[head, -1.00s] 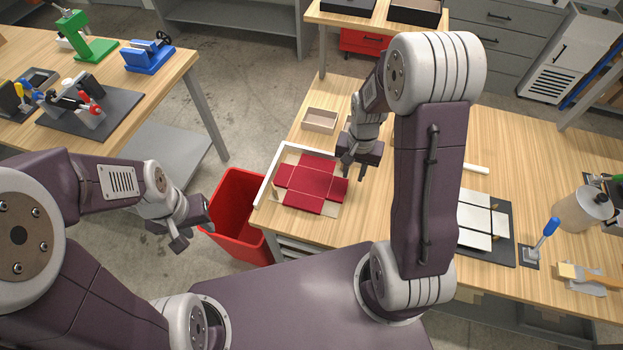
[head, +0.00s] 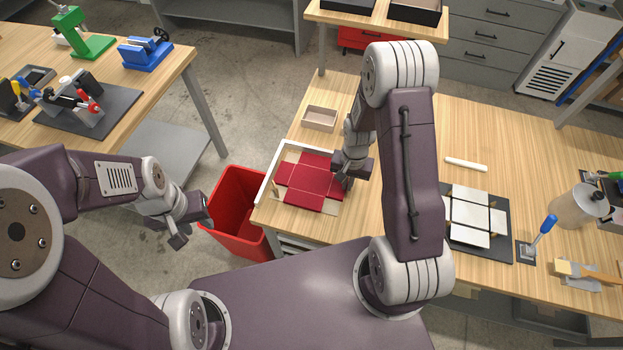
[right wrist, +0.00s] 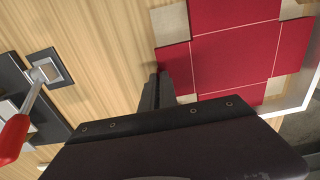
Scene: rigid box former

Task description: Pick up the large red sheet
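The large red sheet (head: 303,181) is cross-shaped with pale crease lines. It lies flat over a beige sheet (head: 318,157) inside a white corner rail on the bench. It also fills the upper right of the right wrist view (right wrist: 235,58). My right gripper (head: 346,184) is down at the sheet's right edge. In the right wrist view its fingers (right wrist: 158,80) look close together beside the edge of a red flap; whether the edge is between them is hidden. My left gripper (head: 193,228) is open and empty, away from the bench by the red bin.
The white rail (head: 268,172) bounds the sheet at left and back. A small beige box (head: 320,118) stands behind. A red bin (head: 235,205) is on the floor to the left. White panels on a dark mat (head: 505,238) and a blue-handled tool (head: 548,226) lie right.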

